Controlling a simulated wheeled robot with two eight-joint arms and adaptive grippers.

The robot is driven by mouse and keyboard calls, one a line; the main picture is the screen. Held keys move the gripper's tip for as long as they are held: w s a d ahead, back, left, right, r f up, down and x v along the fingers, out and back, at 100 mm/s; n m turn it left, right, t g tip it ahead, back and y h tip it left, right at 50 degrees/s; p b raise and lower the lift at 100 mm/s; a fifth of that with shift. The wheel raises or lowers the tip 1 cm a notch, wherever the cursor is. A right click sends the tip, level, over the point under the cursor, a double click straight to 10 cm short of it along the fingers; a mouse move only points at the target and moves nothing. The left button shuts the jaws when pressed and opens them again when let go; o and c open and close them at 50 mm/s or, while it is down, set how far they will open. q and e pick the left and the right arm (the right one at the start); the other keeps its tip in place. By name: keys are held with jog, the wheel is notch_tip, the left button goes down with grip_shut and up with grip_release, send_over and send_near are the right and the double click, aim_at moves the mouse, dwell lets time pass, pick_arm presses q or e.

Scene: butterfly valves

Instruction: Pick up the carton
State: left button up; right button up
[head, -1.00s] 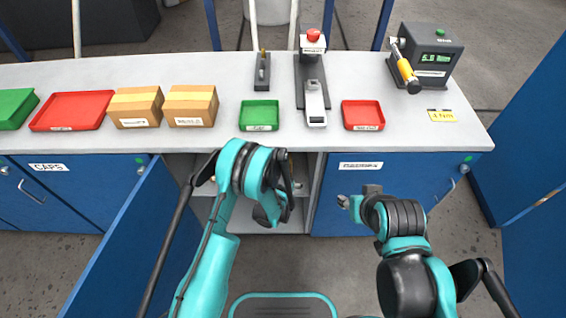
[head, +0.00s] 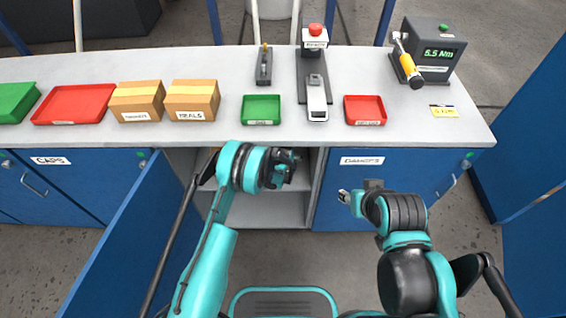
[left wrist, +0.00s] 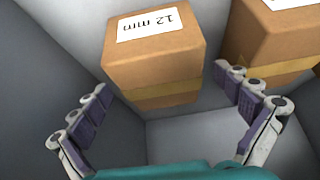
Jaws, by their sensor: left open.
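A brown carton (left wrist: 155,45) with a tan tape band and a white label reading "12 mm" upside down stands inside a grey compartment in the left wrist view. My left gripper (left wrist: 165,82) is open, with one finger at each side of this carton's near end; no clear contact shows. A second brown carton (left wrist: 272,38) stands to its right, close to the right finger. In the head view my left gripper (head: 290,165) is at the open cabinet under the bench, and the cartons inside are not visible. My right gripper (head: 356,193) is before the closed right door; its jaws are unclear.
The grey bench (head: 225,140) carries two taped cartons, one labelled "SEALS" (head: 190,105), red and green trays, a press with a red button and a torque tester (head: 435,50). The open blue cabinet door (head: 125,240) stands left of my left arm. Grey compartment walls surround the left gripper.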

pick_arm(q)
jog(key=b+x, duration=0.1)
jog(key=x, duration=0.2)
jog(key=shift+w+f, duration=0.15)
jog(key=shift+f, duration=0.2)
jog(key=shift+r, duration=0.1)
jog(key=c, duration=1.9)
jog(key=shift+r, duration=0.2)
